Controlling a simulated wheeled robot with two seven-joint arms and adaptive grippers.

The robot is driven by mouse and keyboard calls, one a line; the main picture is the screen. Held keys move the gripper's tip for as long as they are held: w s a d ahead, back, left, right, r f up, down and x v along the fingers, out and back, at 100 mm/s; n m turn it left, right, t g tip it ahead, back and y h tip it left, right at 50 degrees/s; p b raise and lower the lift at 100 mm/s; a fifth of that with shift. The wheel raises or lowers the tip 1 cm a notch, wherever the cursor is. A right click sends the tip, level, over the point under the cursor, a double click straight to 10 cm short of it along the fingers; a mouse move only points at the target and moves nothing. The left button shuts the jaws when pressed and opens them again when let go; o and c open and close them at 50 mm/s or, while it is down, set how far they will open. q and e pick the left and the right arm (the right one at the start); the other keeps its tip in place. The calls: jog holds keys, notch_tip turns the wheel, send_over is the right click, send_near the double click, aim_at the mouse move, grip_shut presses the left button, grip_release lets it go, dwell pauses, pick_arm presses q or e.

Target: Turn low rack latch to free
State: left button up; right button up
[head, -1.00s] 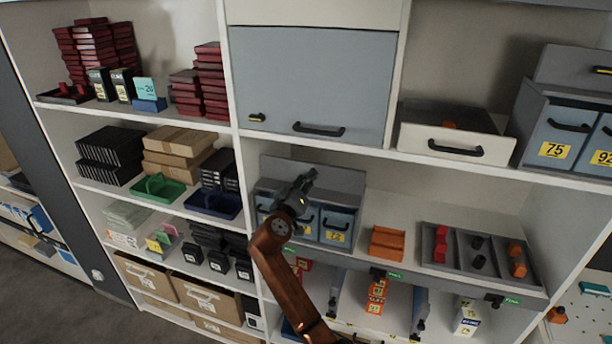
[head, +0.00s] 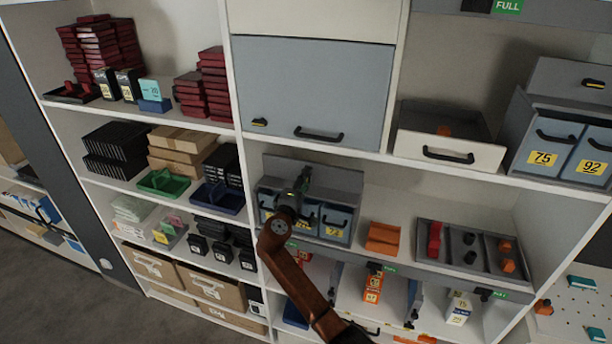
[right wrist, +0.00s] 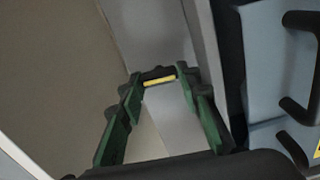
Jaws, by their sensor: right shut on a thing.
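The low rack (head: 346,219) is a grey-blue unit with small drawers and a raised-looking grey lid panel (head: 342,178), on the middle shelf. My right gripper (head: 304,175) is in front of that panel, and its body hides part of the rack. In the right wrist view, the latch (right wrist: 159,80) is a short black bar with a yellow stripe. It lies across between the green-padded fingers of my right gripper (right wrist: 160,83), which is shut on it at the fingertips. The latch is hidden by the gripper in the head view. My left gripper is not in view.
Drawer handles (right wrist: 298,150) stick out at the right of the wrist view. An orange tray (head: 383,238) and a grey tray with red, black and orange pieces (head: 455,262) stand right of the rack. A grey-blue cabinet door (head: 312,92) is above.

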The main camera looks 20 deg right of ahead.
jog(key=shift+n, duration=0.5)
jog(key=o, duration=1.2)
jog(key=shift+c, duration=0.2)
jog(key=shift+f, duration=0.1)
